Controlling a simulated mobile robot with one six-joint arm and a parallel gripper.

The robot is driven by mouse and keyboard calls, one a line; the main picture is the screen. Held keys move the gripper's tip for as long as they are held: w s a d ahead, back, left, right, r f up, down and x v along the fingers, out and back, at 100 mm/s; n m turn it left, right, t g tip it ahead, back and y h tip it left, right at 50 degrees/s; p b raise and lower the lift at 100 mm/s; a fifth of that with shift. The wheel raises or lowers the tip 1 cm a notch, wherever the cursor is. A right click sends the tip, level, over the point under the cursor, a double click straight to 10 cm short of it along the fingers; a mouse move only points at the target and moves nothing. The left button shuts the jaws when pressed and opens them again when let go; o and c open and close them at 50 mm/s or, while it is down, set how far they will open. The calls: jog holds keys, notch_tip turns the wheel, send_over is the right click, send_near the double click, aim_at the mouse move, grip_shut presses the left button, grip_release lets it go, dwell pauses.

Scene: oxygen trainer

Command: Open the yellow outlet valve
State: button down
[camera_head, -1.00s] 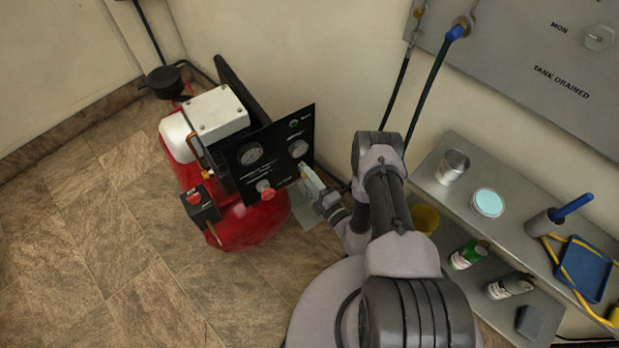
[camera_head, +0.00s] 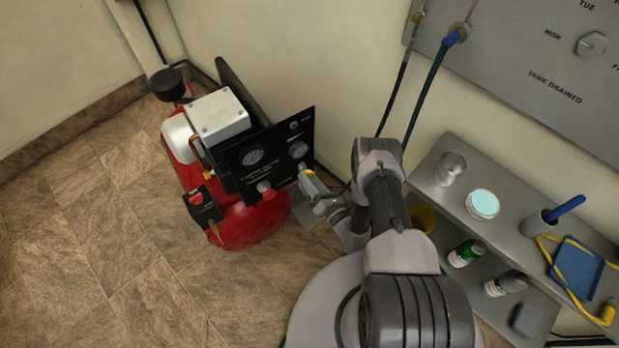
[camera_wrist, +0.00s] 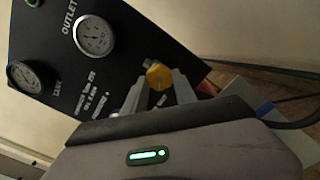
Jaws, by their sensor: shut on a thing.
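The yellow outlet valve (camera_wrist: 158,76) is a small knob on the black panel (camera_wrist: 112,80), below the gauge labelled OUTLET (camera_wrist: 95,35). In the head view a bit of its yellow (camera_head: 309,172) shows at the panel's right side. My gripper (camera_wrist: 161,88) is shut on the yellow valve, with one pale finger on each side of it. In the head view my gripper (camera_head: 306,182) is at the panel's lower right and partly hidden by my wrist.
The red compressor tank (camera_head: 245,226) stands on the tiled floor behind the panel, with a red knob (camera_head: 265,188) beside my gripper. A grey shelf (camera_head: 520,238) with cups and bottles is at the right. The floor at left is clear.

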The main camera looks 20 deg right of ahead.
jog(key=n+p, duration=0.1)
jog(key=n, duration=0.4)
jog(key=shift+w+d+r+n+p, duration=0.1)
jog(key=shift+d+n+p, duration=0.05)
jog(key=shift+n+p, duration=0.2)
jog(key=n+p, duration=0.2)
jog(key=n, duration=0.3)
jog(key=shift+d+n, duration=0.1)
jog(key=shift+n, duration=0.15)
jog(key=c, duration=1)
grip_release()
jog(key=shift+f, duration=0.2)
